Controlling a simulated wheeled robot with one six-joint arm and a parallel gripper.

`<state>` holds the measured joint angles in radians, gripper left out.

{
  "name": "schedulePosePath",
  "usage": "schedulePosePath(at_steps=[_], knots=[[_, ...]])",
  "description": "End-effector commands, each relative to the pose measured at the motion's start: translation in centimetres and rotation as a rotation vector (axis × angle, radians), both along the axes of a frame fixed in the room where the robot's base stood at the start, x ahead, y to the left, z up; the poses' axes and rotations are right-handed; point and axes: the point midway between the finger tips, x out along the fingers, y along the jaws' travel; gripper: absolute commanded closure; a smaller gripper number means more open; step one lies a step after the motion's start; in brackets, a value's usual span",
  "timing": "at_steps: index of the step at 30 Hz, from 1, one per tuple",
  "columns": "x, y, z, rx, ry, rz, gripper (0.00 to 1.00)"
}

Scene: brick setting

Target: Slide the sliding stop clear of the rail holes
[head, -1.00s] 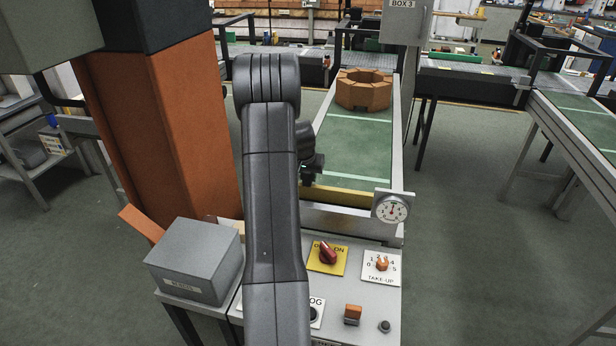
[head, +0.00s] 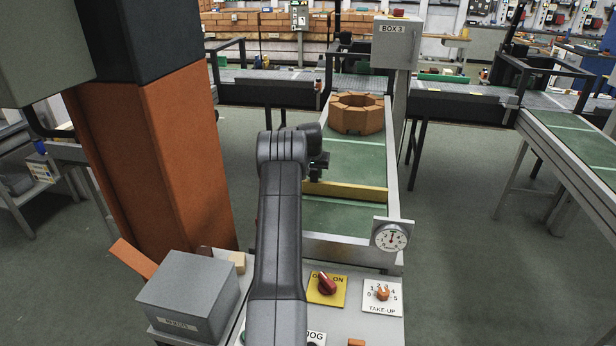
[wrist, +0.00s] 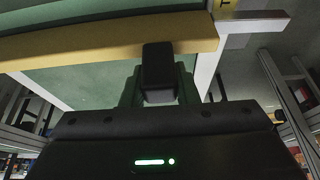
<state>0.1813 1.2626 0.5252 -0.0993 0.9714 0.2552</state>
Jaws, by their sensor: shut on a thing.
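The sliding stop (head: 350,192) is a yellow bar lying across the green belt between the two rails, with bare belt on both sides of it. It crosses the upper part of the wrist view (wrist: 90,42). My gripper (head: 318,172) is at the bar's left part in the head view, partly hidden by my arm. In the wrist view my gripper (wrist: 160,72) is shut on the bar; the exact grip is partly hidden. The right rail (head: 391,160) shows as a pale edge. I cannot make out the rail holes.
A ring of orange bricks (head: 356,114) stands on the belt beyond the bar, with clear belt between. A dial gauge (head: 390,237) is at the near right corner. A panel with a red switch (head: 327,284) and a take-up knob (head: 382,293) lies in front.

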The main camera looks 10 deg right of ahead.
Motion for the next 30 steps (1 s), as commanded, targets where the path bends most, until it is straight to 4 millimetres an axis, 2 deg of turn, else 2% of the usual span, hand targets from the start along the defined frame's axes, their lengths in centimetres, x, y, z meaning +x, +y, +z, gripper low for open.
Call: schedulePosePath(at_steps=[10,25,26,28,30], knots=[[1.8,-1.4,0.1,0.0,-0.002,-0.001,1.0],[2.0,-1.5,0.0,0.0,-0.001,0.0,1.0],[2.0,-1.5,0.0,0.0,-0.001,0.0,0.67],[2.0,-1.5,0.0,0.0,-0.001,0.0,0.53],[2.0,-1.5,0.0,0.0,-0.001,0.0,0.51]])
